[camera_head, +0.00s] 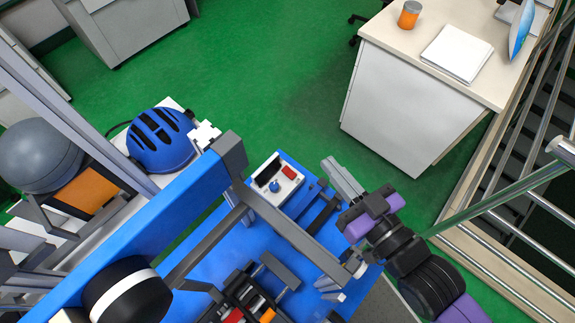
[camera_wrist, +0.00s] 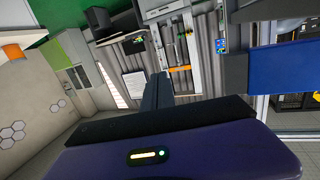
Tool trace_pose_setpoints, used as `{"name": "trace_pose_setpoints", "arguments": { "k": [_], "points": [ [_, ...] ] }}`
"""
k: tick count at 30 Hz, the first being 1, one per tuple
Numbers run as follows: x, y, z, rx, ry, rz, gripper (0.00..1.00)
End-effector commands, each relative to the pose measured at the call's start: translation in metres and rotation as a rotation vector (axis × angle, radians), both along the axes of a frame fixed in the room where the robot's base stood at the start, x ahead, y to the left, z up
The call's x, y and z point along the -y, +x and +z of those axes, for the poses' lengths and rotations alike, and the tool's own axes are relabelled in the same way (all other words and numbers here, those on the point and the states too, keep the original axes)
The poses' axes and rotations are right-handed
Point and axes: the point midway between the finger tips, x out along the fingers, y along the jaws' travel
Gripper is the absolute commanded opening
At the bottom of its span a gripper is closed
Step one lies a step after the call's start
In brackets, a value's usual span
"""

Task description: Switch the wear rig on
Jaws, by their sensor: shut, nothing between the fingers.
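A small white control box (camera_head: 276,184) with a dark panel and a red switch (camera_head: 289,173) stands at the far edge of a blue bench top. I cannot tell the switch's position. I cannot tell for sure which machine the box belongs to. My gripper (camera_head: 330,165) is to the right of the box, apart from it, with its grey fingers pointing up and left. The fingers are together and empty. In the wrist view the shut fingers (camera_wrist: 157,88) stand dark beyond my purple hand; the box does not show there.
A grey frame bar (camera_head: 290,228) crosses the blue bench between the box and the tools. A blue helmet (camera_head: 160,139) and a grey ball (camera_head: 40,154) lie at left. A white desk (camera_head: 405,100) stands at upper right, metal railings (camera_head: 510,188) at right. Green floor between is clear.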

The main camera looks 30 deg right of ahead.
Motion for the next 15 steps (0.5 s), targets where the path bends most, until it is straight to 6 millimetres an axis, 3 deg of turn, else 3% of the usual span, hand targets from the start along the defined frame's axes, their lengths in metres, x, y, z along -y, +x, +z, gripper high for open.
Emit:
{"name": "trace_pose_setpoints", "arguments": {
  "k": [3, 15],
  "points": [
    [0.010, 0.036, -0.011, -0.021, 0.051, -0.021, 0.00],
    [0.041, 0.145, -0.055, -0.211, 0.344, -0.133, 0.00]
  ]
}}
